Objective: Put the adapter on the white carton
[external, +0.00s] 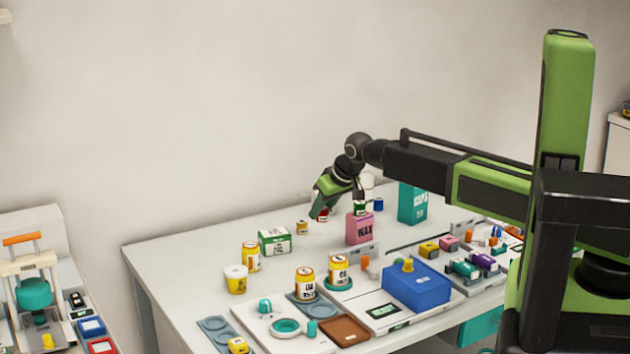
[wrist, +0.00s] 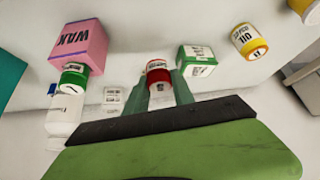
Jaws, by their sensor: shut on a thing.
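My gripper (wrist: 161,92) has its two fingers on either side of a small red cylinder with a white label (wrist: 158,75) and is shut on it. The label is too small to read, so I cannot confirm that this is the adapter. In the external view my gripper (external: 320,213) is low over the back of the table, left of the pink WAX box. The white carton with green bands (external: 274,240) stands upright left of and nearer than my gripper. In the wrist view the carton (wrist: 197,60) is just right of the held cylinder, apart from it.
The pink WAX box (external: 360,229) stands close to my gripper's right. A small yellow jar (external: 302,227) is between gripper and carton, and another jar (external: 251,257) stands left of the carton. A blue box (external: 416,287) is at the front. The table's back left is clear.

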